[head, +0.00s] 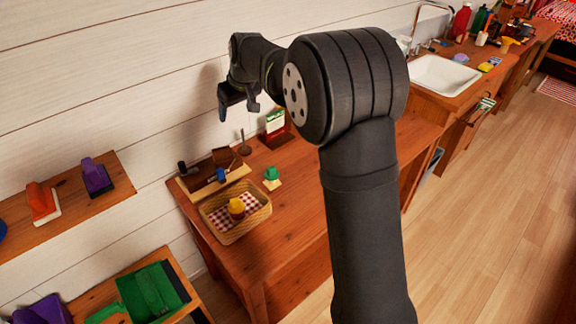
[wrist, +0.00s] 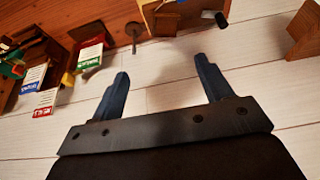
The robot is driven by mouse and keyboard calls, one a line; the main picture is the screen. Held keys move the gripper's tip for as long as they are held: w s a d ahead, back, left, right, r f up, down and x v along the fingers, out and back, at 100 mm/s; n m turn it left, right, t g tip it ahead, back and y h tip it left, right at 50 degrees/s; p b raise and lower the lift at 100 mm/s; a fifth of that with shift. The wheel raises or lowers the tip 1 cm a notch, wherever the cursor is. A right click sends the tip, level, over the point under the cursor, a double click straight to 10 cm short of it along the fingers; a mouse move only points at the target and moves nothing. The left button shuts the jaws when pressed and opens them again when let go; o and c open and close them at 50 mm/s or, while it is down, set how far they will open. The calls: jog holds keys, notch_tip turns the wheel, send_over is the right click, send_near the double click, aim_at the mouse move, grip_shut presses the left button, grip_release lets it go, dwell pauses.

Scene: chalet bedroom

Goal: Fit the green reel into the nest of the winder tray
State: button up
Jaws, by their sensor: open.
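A small green object (head: 271,173), which looks like the green reel, stands on a pale square piece on the wooden table, right of the basket. The winder tray appears to be the wooden piece (head: 238,172) with dark and blue parts at the back of the table; its nest cannot be made out. Part of it shows at the top of the wrist view (wrist: 160,20). My gripper (head: 238,108) is raised above the table's back edge near the wall, apart from both. Its two fingers (wrist: 161,70) are spread, with nothing between them. The green reel is not seen in the wrist view.
A wicker basket (head: 232,233) with checkered cloth holds a yellow object (head: 236,208) at the table's front left. A thin upright rod (head: 243,145) and a green-and-white box (head: 275,122) stand behind. A wall shelf (head: 75,205) is at left. A sink (head: 445,75) lies far right.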

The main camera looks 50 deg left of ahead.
send_near(272, 168)
jog(key=x, duration=0.6)
jog(key=shift+w+a+f, duration=0.1)
jog(key=shift+f, duration=0.25)
jog(key=shift+x, duration=3.1)
jog(key=c, duration=1.1)
